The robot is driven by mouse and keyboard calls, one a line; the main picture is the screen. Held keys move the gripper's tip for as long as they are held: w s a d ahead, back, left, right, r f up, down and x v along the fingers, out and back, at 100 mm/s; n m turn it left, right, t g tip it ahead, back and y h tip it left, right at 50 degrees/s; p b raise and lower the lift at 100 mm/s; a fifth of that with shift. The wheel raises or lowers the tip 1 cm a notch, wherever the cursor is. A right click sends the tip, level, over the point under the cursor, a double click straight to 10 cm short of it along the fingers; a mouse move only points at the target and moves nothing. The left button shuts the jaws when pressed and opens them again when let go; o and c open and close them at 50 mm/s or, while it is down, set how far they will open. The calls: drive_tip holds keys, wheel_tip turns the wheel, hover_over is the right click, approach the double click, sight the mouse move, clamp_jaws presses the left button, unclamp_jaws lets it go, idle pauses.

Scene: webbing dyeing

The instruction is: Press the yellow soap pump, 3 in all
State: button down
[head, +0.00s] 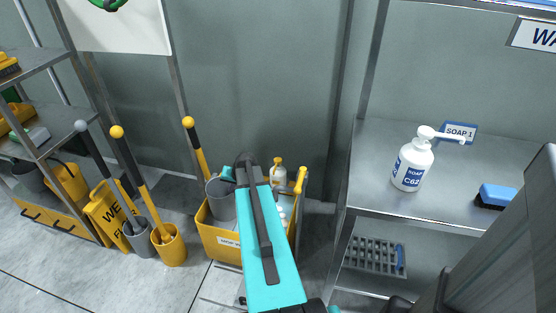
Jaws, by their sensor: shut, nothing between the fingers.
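A small pale bottle with a yellow pump top (278,171) stands in or behind the yellow cart at the middle. Its lower part is partly hidden by the cart's contents and my arm. My teal arm link reaches up from the bottom of the head view, in front of the cart. My gripper cannot be made out in this view.
The yellow cart (228,240) holds a grey bucket (220,200). The metal table (375,142) also carries a blue brush (496,196) and a soap sign (459,132). Mops, a yellow wet-floor sign (108,212) and a shelf stand left. Some floor is clear in front.

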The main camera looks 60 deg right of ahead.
drive_tip(key=s+d+r+m+t+h, duration=0.1)
drive_tip(key=s+d+r, duration=0.1)
drive_tip(key=d+r, duration=0.35)
drive_tip(key=s+d+r+m+h, duration=0.1)
drive_tip(key=s+d+r, duration=0.15)
drive_tip(key=d, duration=0.55)
wheel_tip(320, 180, up, 8)
drive_tip(key=m+h, duration=0.2)
hover_over(279, 161)
drive_tip(key=shift+d+t, duration=0.1)
drive_tip(key=shift+t, duration=0.3)
drive_tip(key=shift+f, duration=0.1)
drive_tip(key=shift+f+b, duration=2.55)
drive_tip(key=shift+f, duration=1.75)
